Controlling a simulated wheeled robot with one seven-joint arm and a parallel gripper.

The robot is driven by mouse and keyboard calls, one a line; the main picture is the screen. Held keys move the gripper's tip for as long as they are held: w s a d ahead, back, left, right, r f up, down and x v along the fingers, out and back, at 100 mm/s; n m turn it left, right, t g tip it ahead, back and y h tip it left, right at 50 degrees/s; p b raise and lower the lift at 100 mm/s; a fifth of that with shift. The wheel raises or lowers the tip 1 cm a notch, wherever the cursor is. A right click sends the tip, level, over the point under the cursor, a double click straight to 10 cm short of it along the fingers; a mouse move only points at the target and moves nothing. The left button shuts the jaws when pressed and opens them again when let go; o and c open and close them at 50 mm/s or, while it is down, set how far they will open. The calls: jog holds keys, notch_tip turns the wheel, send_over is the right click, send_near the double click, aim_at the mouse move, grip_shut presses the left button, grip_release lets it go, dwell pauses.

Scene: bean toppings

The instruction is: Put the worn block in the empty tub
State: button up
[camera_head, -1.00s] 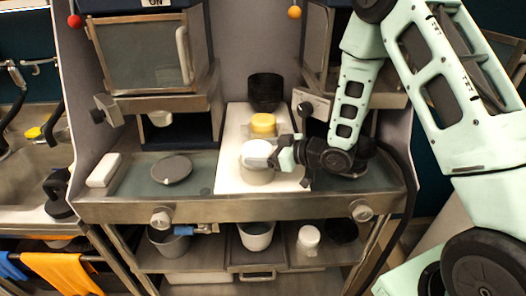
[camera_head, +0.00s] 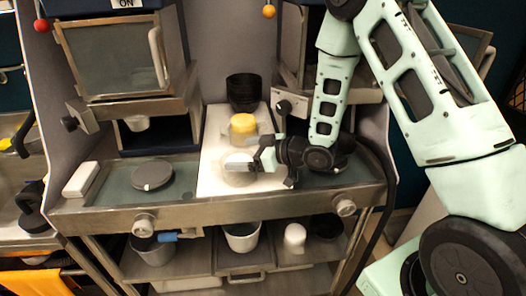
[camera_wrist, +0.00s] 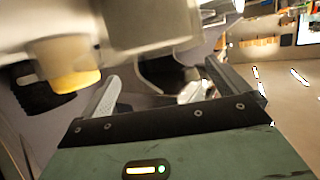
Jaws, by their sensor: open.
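A pale tub (camera_head: 240,179) stands on the white board at the front, with a whitish thing (camera_head: 237,159) in its mouth, low at the rim. I cannot tell for sure whether this is the worn block. My gripper (camera_head: 258,162) is open, just right of this tub and close to its rim. In the wrist view my gripper's fingers (camera_wrist: 165,88) stand apart with nothing between them. A blurred pale tub (camera_wrist: 150,28) shows beyond them. A tub with yellow contents (camera_head: 243,126) stands behind on the board and also shows in the wrist view (camera_wrist: 68,78).
Black stacked tubs (camera_head: 243,92) stand at the back of the white board (camera_head: 213,150). A dark round lid (camera_head: 152,174) and a white block-like thing (camera_head: 82,179) lie on the left counter. Several tubs, including a white one (camera_head: 241,238), sit on the shelf below.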

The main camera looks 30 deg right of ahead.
jog(key=p+v, duration=0.5)
jog(key=v, duration=1.2)
dwell(0.3)
jog(key=w+a+f+g+h+b, duration=0.2)
jog(key=a+f+g+h+b, duration=0.15)
jog(key=a+h+b, duration=0.45)
jog(key=s+a+r+g+b, duration=0.1)
jog(key=s+a+g, duration=0.2)
jog(key=s, duration=0.8)
jog(key=s+a+r+g+h+b, duration=0.1)
jog(key=s+a+r+g, duration=0.1)
jog(key=s+a+g, duration=0.2)
jog(key=s+a, duration=0.3)
jog(key=s, duration=0.4)
jog(key=shift+s+a+m, duration=0.3)
jog(key=shift+a+m, duration=0.1)
